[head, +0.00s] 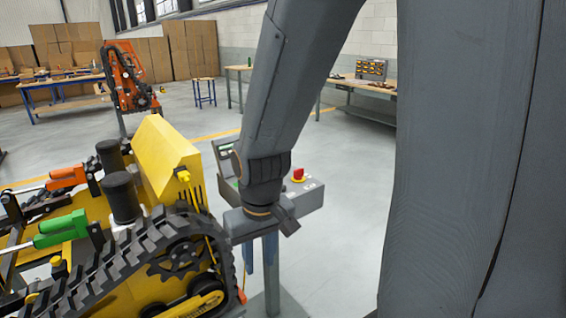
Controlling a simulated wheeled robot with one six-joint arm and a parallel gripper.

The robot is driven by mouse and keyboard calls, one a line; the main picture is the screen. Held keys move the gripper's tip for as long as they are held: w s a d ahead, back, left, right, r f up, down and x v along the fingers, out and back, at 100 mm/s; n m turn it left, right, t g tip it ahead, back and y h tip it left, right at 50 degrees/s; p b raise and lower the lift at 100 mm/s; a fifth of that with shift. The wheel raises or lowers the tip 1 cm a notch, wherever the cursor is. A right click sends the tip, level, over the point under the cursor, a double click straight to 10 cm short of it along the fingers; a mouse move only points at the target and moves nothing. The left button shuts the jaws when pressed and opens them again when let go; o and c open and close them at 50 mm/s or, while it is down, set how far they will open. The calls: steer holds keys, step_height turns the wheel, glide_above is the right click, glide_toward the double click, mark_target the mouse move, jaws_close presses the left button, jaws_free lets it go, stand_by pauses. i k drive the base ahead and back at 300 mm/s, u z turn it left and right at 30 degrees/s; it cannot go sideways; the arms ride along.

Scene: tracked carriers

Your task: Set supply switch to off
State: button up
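A red rotary switch on a yellow plate (299,175), which looks like the supply switch, sits on top of a grey control box (308,198). The box stands on a post just right of the yellow tracked carrier (160,160). The switch is too small here to read its position. My grey arm comes down from the top in front of the box and hides its left and middle part. My gripper (258,252) is at the arm's lower end, pointing down, left of and below the switch and apart from it. Its fingers are small and partly unclear, so their opening cannot be told.
Workbenches (368,86) line the back. Floor right of the box is clear.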

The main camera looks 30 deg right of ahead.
mark_target(298, 173)
steer(key=z, duration=0.2)
steer(key=i, duration=0.6)
steer(key=z, duration=0.95)
steer(key=i, duration=0.4)
steer(key=z, duration=0.3)
